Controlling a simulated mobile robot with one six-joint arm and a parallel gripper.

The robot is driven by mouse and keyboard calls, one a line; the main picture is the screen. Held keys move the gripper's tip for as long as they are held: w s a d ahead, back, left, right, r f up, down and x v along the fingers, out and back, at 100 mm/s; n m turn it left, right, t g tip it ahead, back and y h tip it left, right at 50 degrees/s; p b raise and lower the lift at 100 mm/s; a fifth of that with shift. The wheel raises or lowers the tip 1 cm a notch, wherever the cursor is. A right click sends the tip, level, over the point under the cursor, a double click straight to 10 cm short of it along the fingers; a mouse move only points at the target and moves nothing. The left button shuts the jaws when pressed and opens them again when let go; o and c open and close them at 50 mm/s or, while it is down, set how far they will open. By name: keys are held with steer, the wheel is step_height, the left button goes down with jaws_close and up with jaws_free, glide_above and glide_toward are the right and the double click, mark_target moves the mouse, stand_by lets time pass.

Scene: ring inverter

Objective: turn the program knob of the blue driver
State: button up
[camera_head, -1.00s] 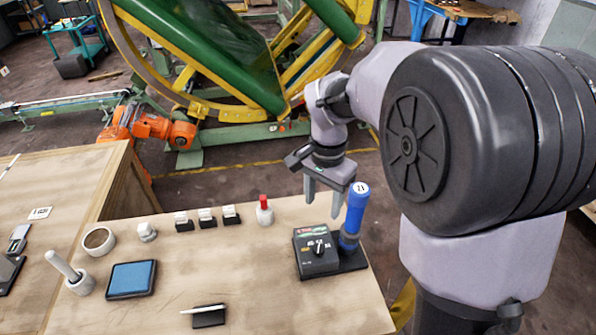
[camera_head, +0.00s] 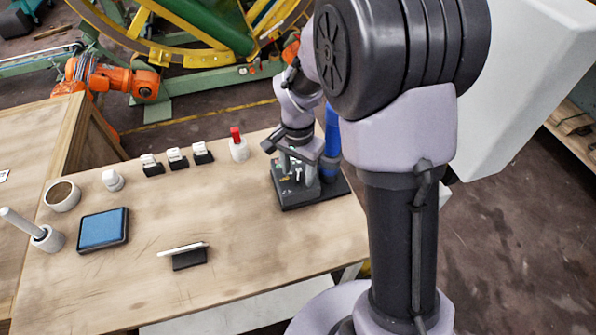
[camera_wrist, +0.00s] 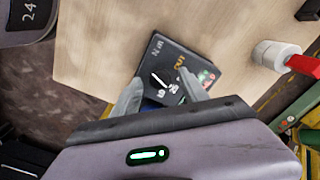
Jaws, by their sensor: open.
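The blue driver (camera_head: 332,130) stands upright at the right of its black base (camera_head: 325,192), partly hidden by my arm. Beside it on the base is a black box (camera_head: 287,195) that carries the program knob. In the wrist view the box (camera_wrist: 178,60) shows white markings and the dark knob (camera_wrist: 161,81) with a white pointer line. My gripper (camera_head: 297,180) is open and low over the box. In the wrist view my gripper's fingers (camera_wrist: 161,84) appear on either side of the knob; I cannot tell whether they touch it. A little blue shows between them.
A white holder with a red top (camera_head: 238,147) stands left of the box. The table front is mostly clear.

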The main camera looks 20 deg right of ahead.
jaws_close()
steer(key=shift+n, duration=0.3)
steer(key=n+p, duration=0.2)
steer(key=shift+r+n, duration=0.1)
steer(key=shift+n, duration=0.3)
steer(key=shift+n+p, duration=0.85)
steer(key=shift+n, duration=1.25)
jaws_free()
